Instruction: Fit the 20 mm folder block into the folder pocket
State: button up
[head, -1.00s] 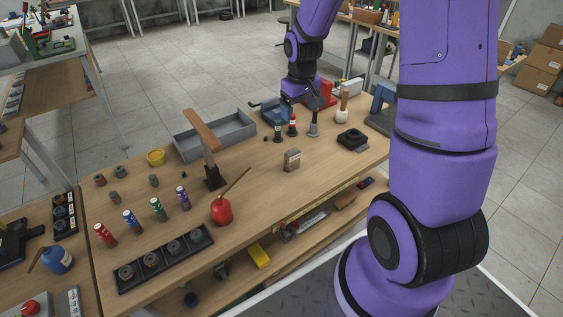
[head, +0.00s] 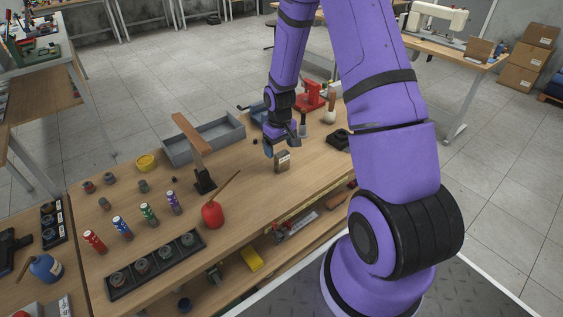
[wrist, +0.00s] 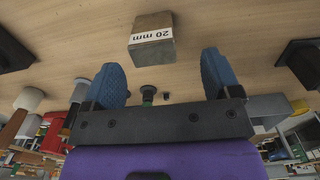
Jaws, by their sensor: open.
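The 20 mm folder block (head: 283,163) stands upright on the wooden bench, grey-brown with a white label. In the wrist view the block (wrist: 152,40) shows its "20 mm" label upside down. My gripper (head: 281,148) is open and empty, close above and behind the block in the head view. In the wrist view my gripper (wrist: 163,72) has its blue fingers spread, with the block just beyond the tips and roughly between their lines. I cannot tell for sure which thing holds the folder pocket.
A wooden lever on a dark stand (head: 204,182) and a red oil can (head: 212,214) stand left of the block. A black square fixture (head: 341,139) is to the right. A grey tray (head: 203,140) lies behind. Bench around the block is mostly clear.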

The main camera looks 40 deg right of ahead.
aim_at(282, 153)
jog(key=shift+d+f, duration=0.2)
jog(key=shift+f, duration=1.1)
jog(key=shift+d+f, duration=0.2)
jog(key=shift+f, duration=1.05)
jog(key=c, duration=1.1)
jog(key=shift+c, duration=0.5)
jog(key=shift+r, duration=0.15)
